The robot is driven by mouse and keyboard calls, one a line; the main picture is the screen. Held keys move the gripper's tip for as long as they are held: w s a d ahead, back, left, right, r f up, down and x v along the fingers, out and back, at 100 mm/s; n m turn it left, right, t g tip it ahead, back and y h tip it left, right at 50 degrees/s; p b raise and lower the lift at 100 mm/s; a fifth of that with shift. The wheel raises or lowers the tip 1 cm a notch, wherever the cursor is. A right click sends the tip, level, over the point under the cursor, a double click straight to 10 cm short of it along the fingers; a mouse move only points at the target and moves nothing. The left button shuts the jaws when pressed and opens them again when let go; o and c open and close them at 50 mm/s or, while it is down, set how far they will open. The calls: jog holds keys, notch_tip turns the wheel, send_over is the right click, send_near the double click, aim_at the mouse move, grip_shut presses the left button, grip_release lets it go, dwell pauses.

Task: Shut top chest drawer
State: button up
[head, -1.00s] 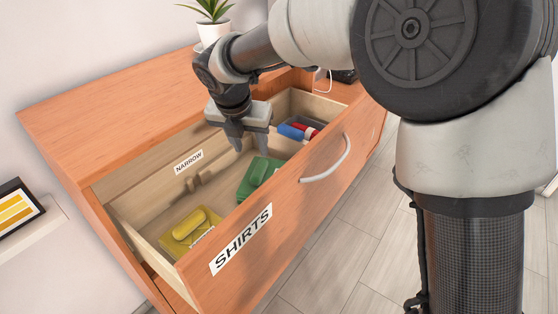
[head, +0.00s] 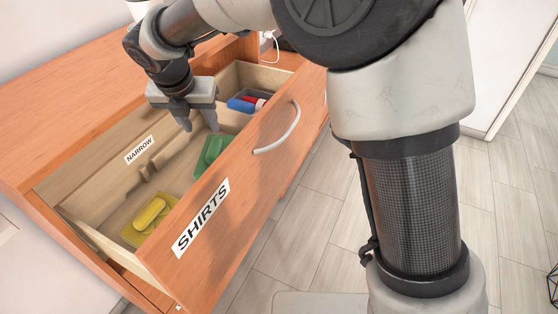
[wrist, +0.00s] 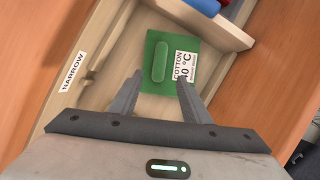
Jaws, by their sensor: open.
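The top chest drawer (head: 222,222) is pulled open, with a "SHIRTS" label on its front and a curved pale handle (head: 280,134). My gripper (head: 202,128) is open and empty, fingers pointing down over the drawer's inside. In the wrist view my gripper (wrist: 157,92) has its two fingers apart, in line with a green item (wrist: 160,62) on a green card marked "COTTON". The green item also shows in the head view (head: 211,154). The gripper is behind the drawer front and apart from the handle.
A yellow item (head: 149,213) lies in the near-left part of the drawer. Blue and red items (head: 242,104) lie in the far compartment behind a divider. The chest top (head: 75,100) is bare at left. Tiled floor (head: 320,235) is clear in front of the drawer.

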dwell(0.4)
jog(key=shift+d+r, duration=0.2)
jog(key=shift+r, duration=0.1)
jog(key=c, duration=0.4)
jog(key=shift+o, duration=0.2)
notch_tip(320, 180, up, 19)
jog(key=m+p, duration=0.3)
jog(key=m, duration=0.2)
send_over(292, 124)
jog(key=s, duration=0.9)
jog(key=shift+t, duration=0.3)
jog(key=x, duration=0.5)
jog(key=b+x, duration=0.1)
jog(key=x, duration=1.1)
jog(key=shift+w, duration=0.35)
grip_shut()
